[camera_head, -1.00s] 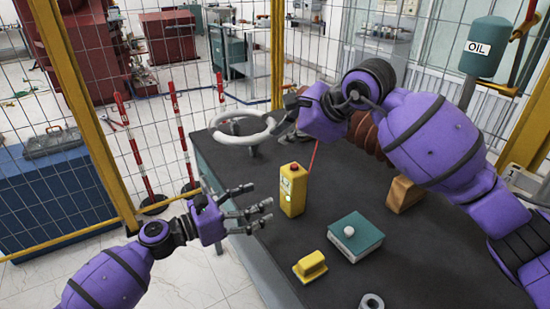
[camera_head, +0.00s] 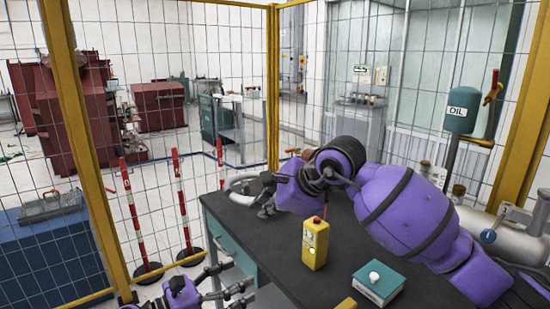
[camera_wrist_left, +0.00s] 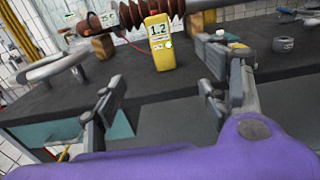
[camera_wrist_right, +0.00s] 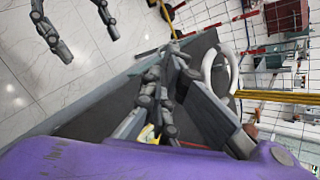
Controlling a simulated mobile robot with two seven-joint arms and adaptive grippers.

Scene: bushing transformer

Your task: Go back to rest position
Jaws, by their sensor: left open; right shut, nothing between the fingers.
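My left gripper (camera_head: 232,287) is low in the head view, left of the table's front edge. It is open and empty. In the left wrist view its fingers stand wide apart (camera_wrist_left: 160,95) before the table edge, with the yellow meter (camera_wrist_left: 160,45) beyond the gap. My right gripper (camera_head: 268,203) is at the back left of the table, in front of the white handwheel (camera_head: 240,183) and partly covering it. In the right wrist view its fingers (camera_wrist_right: 163,95) are together and hold nothing. I cannot tell whether it touches the wheel.
The yellow meter (camera_head: 315,248) stands upright on the dark table (camera_head: 285,270). A teal box with a white knob (camera_head: 379,287) lies to its right. A yellow piece (camera_head: 347,303) is cut off below. Wire fencing and striped posts (camera_head: 133,212) stand behind and left.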

